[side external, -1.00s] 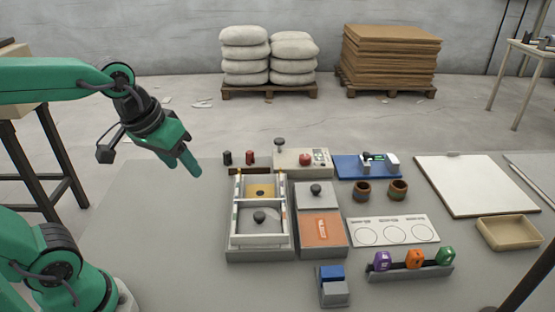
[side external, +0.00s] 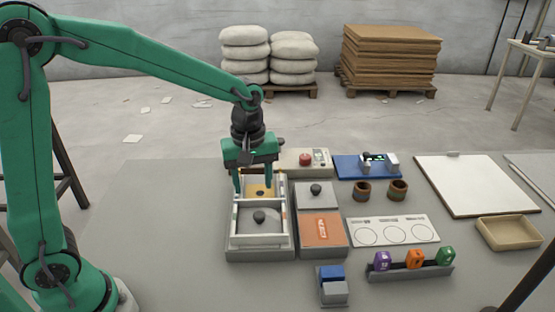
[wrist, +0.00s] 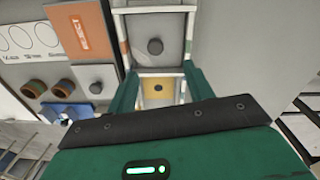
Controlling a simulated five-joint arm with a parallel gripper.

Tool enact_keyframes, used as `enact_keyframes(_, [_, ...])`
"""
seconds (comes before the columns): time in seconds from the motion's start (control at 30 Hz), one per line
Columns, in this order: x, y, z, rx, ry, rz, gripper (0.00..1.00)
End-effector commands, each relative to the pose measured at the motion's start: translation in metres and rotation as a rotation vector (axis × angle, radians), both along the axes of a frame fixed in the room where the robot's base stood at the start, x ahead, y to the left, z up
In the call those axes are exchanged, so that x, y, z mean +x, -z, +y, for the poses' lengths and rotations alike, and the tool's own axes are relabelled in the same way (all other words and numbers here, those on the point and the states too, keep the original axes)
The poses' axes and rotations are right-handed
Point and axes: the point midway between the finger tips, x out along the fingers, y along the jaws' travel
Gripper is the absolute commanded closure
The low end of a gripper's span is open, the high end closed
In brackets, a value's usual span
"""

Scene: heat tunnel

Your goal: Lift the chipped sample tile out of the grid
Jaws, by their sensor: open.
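A pale two-part frame (side external: 231,222) stands on the table, also seen in the wrist view (wrist: 128,47). Its far part holds a yellow plate (side external: 253,187) with a small dark knob, seen in the wrist view (wrist: 149,98). Its near part holds a grey plate (side external: 272,228) with a dark round knob, seen in the wrist view (wrist: 170,27). I cannot make out a chip on either plate. My gripper (side external: 253,191) points down, open and empty, over the far part. In the wrist view its green fingers (wrist: 161,92) lie either side of the yellow plate.
Right of the frame is a grey box with an orange "REJECT" panel (side external: 320,235). Behind is a control box with a red button (side external: 305,159).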

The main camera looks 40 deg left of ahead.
Motion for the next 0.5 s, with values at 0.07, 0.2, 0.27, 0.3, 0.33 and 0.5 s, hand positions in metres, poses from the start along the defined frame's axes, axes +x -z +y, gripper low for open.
enact_keyframes(0.07, [0.005, 0.008, -0.003, 0.002, -0.031, 0.017, 0.48])
enact_keyframes(0.2, [0.008, 0.013, -0.005, 0.003, -0.06, 0.028, 0.48])
enact_keyframes(0.27, [0.009, 0.014, -0.006, 0.004, -0.064, 0.029, 0.48])
enact_keyframes(0.3, [0.009, 0.014, -0.006, 0.004, -0.065, 0.029, 0.48])
enact_keyframes(0.33, [0.009, 0.014, -0.006, 0.004, -0.065, 0.029, 0.48])
enact_keyframes(0.5, [0.008, 0.021, -0.005, 0.004, -0.064, 0.031, 0.48])
